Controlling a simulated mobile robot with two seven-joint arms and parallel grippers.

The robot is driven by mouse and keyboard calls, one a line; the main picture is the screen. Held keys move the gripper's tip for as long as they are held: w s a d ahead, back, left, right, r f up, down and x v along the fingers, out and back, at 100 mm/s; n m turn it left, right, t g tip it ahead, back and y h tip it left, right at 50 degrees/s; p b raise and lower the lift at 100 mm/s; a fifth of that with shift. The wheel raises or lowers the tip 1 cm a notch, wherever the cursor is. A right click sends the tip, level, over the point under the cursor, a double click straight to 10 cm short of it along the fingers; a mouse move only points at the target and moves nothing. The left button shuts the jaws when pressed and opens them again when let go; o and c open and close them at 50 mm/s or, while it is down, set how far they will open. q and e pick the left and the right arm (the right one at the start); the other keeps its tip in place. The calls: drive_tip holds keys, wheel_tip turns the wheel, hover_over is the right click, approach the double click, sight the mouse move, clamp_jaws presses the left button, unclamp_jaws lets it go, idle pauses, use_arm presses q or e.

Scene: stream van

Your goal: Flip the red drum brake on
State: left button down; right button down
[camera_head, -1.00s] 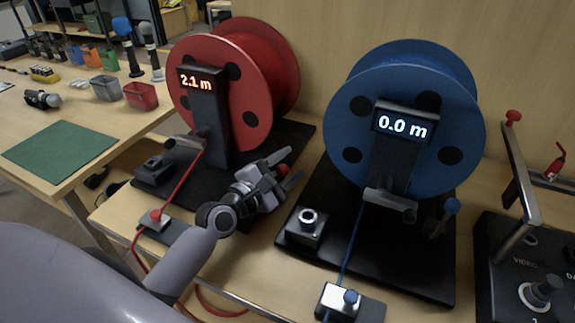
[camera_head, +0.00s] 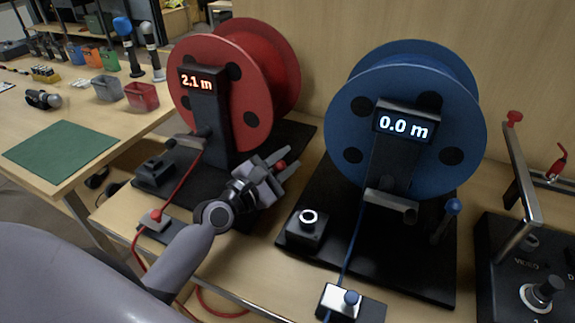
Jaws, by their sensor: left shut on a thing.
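The red drum (camera_head: 222,95) stands on a black base, with a dark post in front whose display reads 2.1 m. My left gripper (camera_head: 287,160) is at the right front of this base, beside the drum. It is shut on the red brake knob (camera_head: 281,165), of which only a small red part shows between the fingers. The lever below the knob is hidden by the gripper. My right gripper is not in view.
The blue drum (camera_head: 405,120), reading 0.0 m, stands close to the right with its own blue-knobbed lever (camera_head: 452,206). A red cable (camera_head: 182,185) runs down from the red drum to a small connector block (camera_head: 156,220). A control box (camera_head: 510,270) is at the far right.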

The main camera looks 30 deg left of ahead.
use_arm(q)
drive_tip(key=shift+s+a+r+n+t+y+b, duration=0.1)
drive_tip(key=shift+a+r+n+t+y+b, duration=0.3)
drive_tip(key=shift+a+n, duration=1)
drive_tip(key=shift+s+a+r+n+t+y+b, duration=0.15)
drive_tip(key=shift+a+r+n+t+b, duration=0.5)
drive_tip(key=shift+n, duration=1.2)
drive_tip(key=shift+w+a+r+n+t+y, duration=0.1)
drive_tip(key=shift+a+r+n+t+y, duration=0.25)
drive_tip(key=shift+a+n, duration=1.15)
drive_tip(key=shift+d, duration=0.1)
drive_tip(key=c, duration=0.9)
unclamp_jaws()
drive_tip(key=shift+c, duration=0.2)
drive_tip(key=shift+s, duration=0.1)
